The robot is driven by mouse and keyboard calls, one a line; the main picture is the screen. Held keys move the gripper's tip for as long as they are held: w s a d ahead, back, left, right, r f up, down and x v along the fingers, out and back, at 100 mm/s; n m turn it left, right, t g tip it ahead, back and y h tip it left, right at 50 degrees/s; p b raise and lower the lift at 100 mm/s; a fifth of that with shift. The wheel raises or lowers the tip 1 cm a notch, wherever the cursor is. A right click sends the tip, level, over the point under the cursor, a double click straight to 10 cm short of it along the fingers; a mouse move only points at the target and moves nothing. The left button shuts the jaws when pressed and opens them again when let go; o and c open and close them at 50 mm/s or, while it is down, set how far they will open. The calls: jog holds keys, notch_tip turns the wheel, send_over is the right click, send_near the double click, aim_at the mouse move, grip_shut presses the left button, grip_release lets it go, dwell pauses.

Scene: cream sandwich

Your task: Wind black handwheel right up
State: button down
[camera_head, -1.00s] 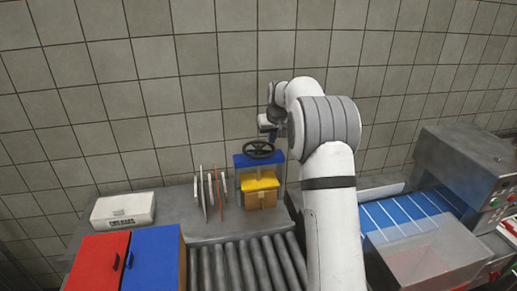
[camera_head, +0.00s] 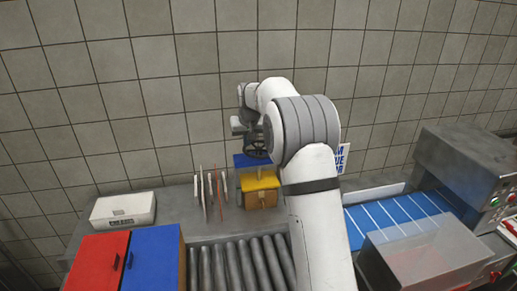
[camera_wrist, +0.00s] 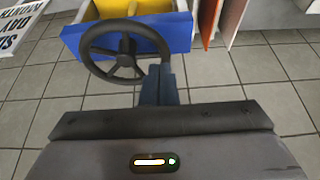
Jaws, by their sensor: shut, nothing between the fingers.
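The black handwheel (camera_head: 256,153) sits on top of the blue head of a small press (camera_head: 239,160) by the back wall. In the wrist view the handwheel (camera_wrist: 126,58) shows as a spoked ring with a hub, in front of the blue head (camera_wrist: 176,36) and a yellow part (camera_wrist: 128,14). My gripper (camera_wrist: 162,82) is shut and empty, with its fingertips close beside the wheel's rim at the right. I cannot tell whether they touch it. In the head view the fingertips are hard to make out above the wheel, and my arm covers part of the wheel's right side.
Several upright thin boards (camera_head: 209,195) stand just left of the press. A blue belt (camera_head: 397,217) and grey machine (camera_head: 465,170) are at right.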

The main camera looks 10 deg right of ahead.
aim_at(252, 153)
jog(key=shift+f, duration=0.2)
dwell(0.3)
jog(key=shift+f+b, duration=0.95)
jog(key=shift+f, duration=0.2)
jog(key=shift+s+d+f+b, duration=0.1)
jog(key=shift+s+d+b, duration=0.6)
jog(key=shift+s, duration=0.25)
